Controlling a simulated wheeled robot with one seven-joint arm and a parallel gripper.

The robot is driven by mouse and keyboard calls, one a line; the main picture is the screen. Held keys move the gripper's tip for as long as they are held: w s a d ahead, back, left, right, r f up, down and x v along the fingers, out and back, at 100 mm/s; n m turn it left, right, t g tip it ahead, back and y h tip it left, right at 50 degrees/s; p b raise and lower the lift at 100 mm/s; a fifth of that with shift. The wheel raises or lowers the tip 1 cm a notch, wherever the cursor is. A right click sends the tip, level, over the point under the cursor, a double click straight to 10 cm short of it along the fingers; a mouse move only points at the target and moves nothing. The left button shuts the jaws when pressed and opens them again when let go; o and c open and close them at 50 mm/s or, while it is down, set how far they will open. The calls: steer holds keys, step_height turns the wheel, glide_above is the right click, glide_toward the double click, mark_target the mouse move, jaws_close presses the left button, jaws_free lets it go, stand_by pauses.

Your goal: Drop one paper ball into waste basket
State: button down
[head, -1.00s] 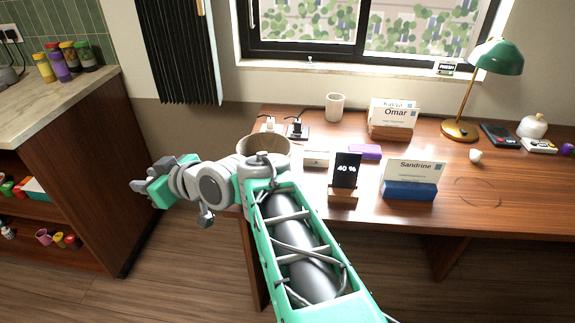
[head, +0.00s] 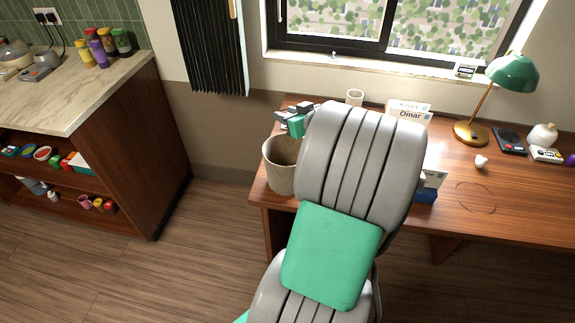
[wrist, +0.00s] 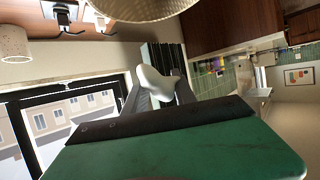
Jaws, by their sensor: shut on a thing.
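The waste basket (head: 281,182), beige and open-topped, appears to stand at the left end of the wooden desk, partly covered by my arm. Its curved side shows at the top of the wrist view (wrist: 145,12). My gripper (wrist: 157,88) is shut on a white crumpled paper ball (wrist: 154,80). In the head view my gripper (head: 284,117) is just behind and above the basket's rim; the ball cannot be made out there. A small white crumpled piece (head: 481,161), perhaps another paper ball, lies on the desk at the right.
A light cup (head: 355,97) and name cards (head: 408,115) stand at the back of the desk (head: 460,190). A green lamp (head: 513,72) stands at the right. A counter cabinet (head: 130,150) is on the left. My arm hides the desk's middle.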

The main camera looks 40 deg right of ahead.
step_height(320, 180, down, 4)
steer(key=shift+r+b, duration=0.1)
steer(key=shift+b, duration=0.45)
steer(key=c, duration=0.9)
jaws_free()
steer(key=b+v, duration=0.1)
steer(key=v, duration=0.7)
